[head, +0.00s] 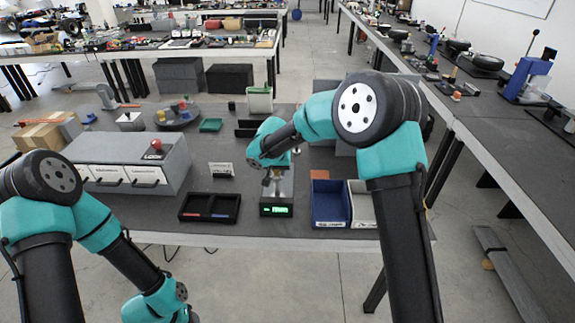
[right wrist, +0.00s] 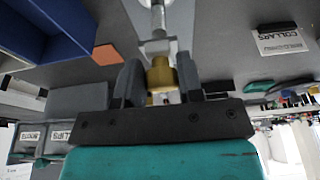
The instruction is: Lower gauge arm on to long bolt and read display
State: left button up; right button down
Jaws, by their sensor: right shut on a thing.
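The gauge (head: 277,211) stands near the table's front edge, with a lit green display on its front. Its characters are too small to read. My right gripper (head: 272,172) is over the gauge from above and behind, mostly hidden by its own wrist. In the right wrist view, its dark fingers (right wrist: 159,78) are shut on a brass-coloured piece (right wrist: 160,74) below a metal rod (right wrist: 157,22), seemingly the gauge arm. I cannot make out the long bolt clearly. My left arm is at the lower left, and its gripper is out of view.
A black two-part tray (head: 210,207) lies left of the gauge. A blue bin (head: 330,204) and a grey bin (head: 363,204) stand to its right. An orange pad (head: 319,178) lies behind them. A grey drawer cabinet (head: 130,160) stands at the left. A small sign (head: 221,170) stands behind the tray.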

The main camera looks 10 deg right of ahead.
jog(key=shift+f, duration=0.15)
jog(key=c, duration=0.8)
grip_release()
jog(key=v, duration=1.7)
jog(key=shift+r, duration=0.3)
